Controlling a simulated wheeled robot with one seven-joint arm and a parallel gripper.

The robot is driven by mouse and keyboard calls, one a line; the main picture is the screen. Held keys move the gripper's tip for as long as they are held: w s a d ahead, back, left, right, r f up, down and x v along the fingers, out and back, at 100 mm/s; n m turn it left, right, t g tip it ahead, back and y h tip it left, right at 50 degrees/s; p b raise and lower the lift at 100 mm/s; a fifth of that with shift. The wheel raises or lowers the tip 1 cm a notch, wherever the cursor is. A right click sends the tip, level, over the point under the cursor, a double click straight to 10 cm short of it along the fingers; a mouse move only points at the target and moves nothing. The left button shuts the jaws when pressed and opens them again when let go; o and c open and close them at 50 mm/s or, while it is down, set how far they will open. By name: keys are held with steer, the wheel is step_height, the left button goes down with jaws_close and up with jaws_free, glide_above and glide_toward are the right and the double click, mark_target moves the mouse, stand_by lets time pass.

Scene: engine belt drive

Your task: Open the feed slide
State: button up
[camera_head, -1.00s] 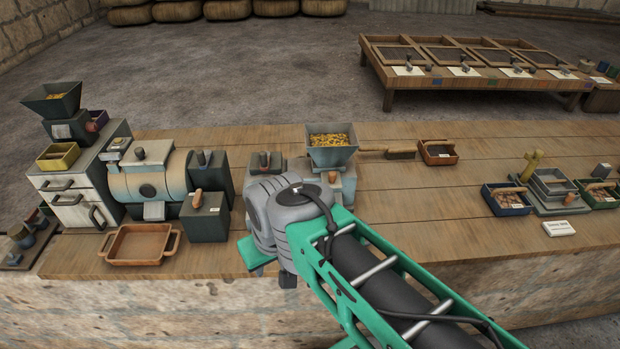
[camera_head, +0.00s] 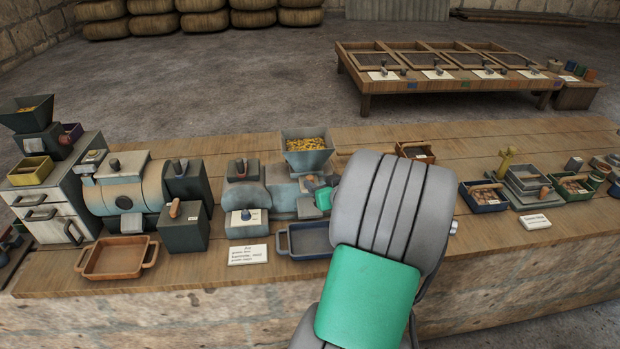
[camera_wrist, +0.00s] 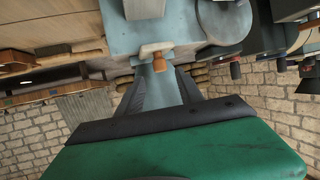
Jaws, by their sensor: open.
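The mill (camera_head: 262,192) is a blue-grey machine on the bench, with a hopper (camera_head: 307,160) of yellow grain on top. A small pale slide with an orange-brown handle (camera_wrist: 159,62), which looks like the feed slide, sticks out from the machine's blue-grey body in the wrist view. My gripper (camera_wrist: 160,74) is open, its two dark fingers pointing at this handle. The handle lies at or just beyond the fingertips, roughly between them; I cannot tell whether they touch. In the head view my grey and green arm covers the mill's right side and most of the gripper.
A blue tray (camera_head: 308,238) and a printed card (camera_head: 248,255) lie in front of the mill. A larger drum machine (camera_head: 128,195) and an orange tray (camera_head: 118,258) stand to the left. Small crates (camera_head: 484,197) stand at the right.

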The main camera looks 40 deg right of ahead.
mark_target(311, 178)
steer(key=p+x, duration=0.1)
steer(key=x, duration=0.5)
steer(key=shift+w, duration=0.1)
steer(key=shift+c, duration=0.4)
jaws_close()
steer(key=shift+a, duration=0.1)
stand_by(0.6)
